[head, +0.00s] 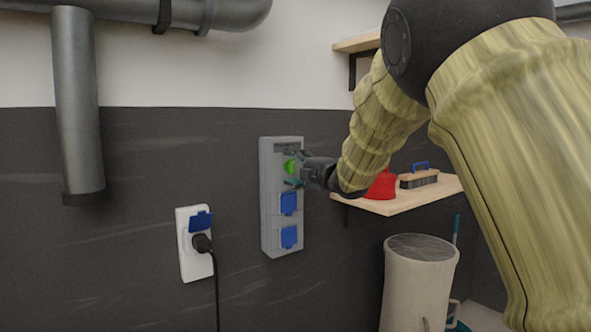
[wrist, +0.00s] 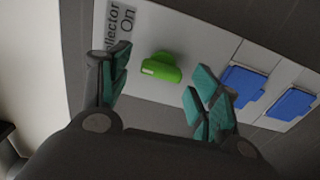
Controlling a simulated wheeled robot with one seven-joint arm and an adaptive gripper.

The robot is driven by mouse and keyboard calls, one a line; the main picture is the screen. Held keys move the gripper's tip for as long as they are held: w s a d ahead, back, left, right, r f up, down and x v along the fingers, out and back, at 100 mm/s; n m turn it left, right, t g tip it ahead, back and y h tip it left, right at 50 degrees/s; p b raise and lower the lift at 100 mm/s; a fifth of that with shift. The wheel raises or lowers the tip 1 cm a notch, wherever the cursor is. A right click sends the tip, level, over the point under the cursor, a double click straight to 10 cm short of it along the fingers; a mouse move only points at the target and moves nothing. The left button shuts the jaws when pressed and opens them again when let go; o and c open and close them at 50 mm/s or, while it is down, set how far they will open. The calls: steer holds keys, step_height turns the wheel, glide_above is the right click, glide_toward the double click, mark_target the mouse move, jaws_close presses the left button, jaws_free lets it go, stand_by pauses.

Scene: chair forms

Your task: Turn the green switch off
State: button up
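The green switch (head: 290,167) is a round knob near the top of a grey wall panel (head: 270,220). In the wrist view the green switch (wrist: 161,68) has a raised bar handle and lies between my fingers, apart from both. My gripper (head: 291,168) is in front of the panel at the switch's height. In the wrist view my gripper (wrist: 160,92) is open, with teal finger pads on either side of the switch. Nothing is held.
Two blue socket covers (head: 288,204) sit below the switch on the panel. A white outlet (head: 190,262) with a black plug is to the left. A shelf (head: 405,200) with a red object (head: 381,186) and brush (head: 419,178) is to the right, above a pale bin (head: 415,290).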

steer(key=v, duration=1.2)
steer(key=s+d+f+m+g+h+p, duration=0.15)
steer(key=s+d+f+m+h, duration=0.35)
steer(key=f, duration=1.3)
steer(key=d+f+m+g+h+p, duration=0.15)
steer(key=f+m, duration=0.55)
steer(key=f, duration=1.2)
steer(key=s+d+f+m+g+p, duration=0.25)
steer(key=s+f, duration=0.55)
steer(key=f, duration=0.4)
steer(key=s+d+f+m+g+h, duration=0.2)
steer(key=s+d+f+m, duration=0.15)
steer(key=s+f, duration=0.65)
steer(key=s+d+f+m+g+p, duration=0.1)
steer(key=s+f+m+g, duration=0.1)
steer(key=s, duration=0.9)
steer(key=s+d+f+m+g+h+p, duration=0.1)
steer(key=s+f+m+g, duration=0.1)
steer(key=s, duration=0.9)
steer(key=s+d+f+m+g+h+p, duration=0.1)
steer(key=s+f+m+g, duration=0.2)
steer(key=s, duration=0.9)
step_height(320, 180, down, 3)
steer(key=shift+d+m, duration=0.15)
steer(key=shift+m, duration=0.25)
